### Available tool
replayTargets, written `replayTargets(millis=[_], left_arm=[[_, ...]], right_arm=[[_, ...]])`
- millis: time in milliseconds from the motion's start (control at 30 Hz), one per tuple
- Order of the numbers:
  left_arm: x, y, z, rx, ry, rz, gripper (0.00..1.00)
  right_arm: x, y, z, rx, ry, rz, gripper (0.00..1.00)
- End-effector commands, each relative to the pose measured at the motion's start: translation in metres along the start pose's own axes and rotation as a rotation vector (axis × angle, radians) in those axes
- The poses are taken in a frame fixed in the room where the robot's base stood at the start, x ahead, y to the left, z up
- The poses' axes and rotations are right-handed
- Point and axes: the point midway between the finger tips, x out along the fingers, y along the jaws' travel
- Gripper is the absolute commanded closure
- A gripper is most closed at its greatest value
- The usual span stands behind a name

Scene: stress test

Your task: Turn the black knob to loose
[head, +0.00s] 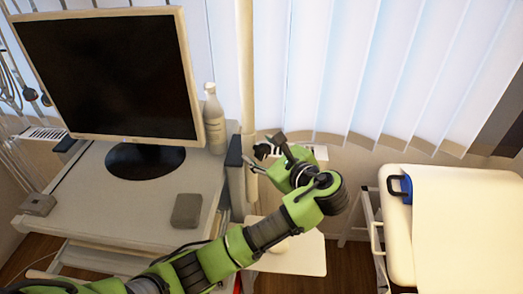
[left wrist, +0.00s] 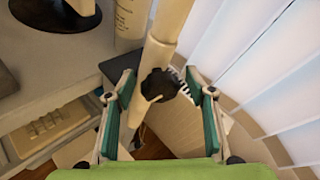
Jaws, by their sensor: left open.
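The black knob (left wrist: 159,84) sits on the side of a cream upright pole (left wrist: 172,22) in the left wrist view. In the head view the knob (head: 262,151) is a small dark shape beside the pole (head: 247,90). My left gripper (left wrist: 163,85) is open, with one green-padded finger on each side of the knob and a gap on both sides. In the head view the left gripper (head: 266,153) reaches in at the pole from the right, and its fingers partly hide the knob. My right gripper is not in view.
A monitor (head: 108,75) and a white bottle (head: 214,118) stand on a grey cart (head: 70,190) left of the pole. Window blinds (head: 350,60) hang behind. A padded couch (head: 460,230) stands at the right, with floor between it and my arm.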

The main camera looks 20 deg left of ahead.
Motion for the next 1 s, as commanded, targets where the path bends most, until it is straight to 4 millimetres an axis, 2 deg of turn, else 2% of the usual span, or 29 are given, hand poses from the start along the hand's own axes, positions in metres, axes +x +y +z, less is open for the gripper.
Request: replayTargets(millis=[133,400,500,867,1000], left_arm=[[-0.015,-0.001,-0.001,-0.001,0.003,-0.003,0.50],[-0.058,0.000,0.000,-0.002,0.003,-0.001,0.50],[-0.068,0.000,0.000,0.000,0.002,0.000,0.50],[-0.071,0.001,0.000,0.000,0.000,0.002,0.50],[-0.064,-0.003,0.001,0.009,-0.019,0.007,0.50]], right_arm=[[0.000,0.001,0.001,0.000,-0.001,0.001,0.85],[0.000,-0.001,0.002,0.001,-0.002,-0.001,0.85],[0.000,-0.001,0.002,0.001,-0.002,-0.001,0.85],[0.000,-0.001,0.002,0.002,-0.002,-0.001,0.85],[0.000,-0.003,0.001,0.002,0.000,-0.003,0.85]])
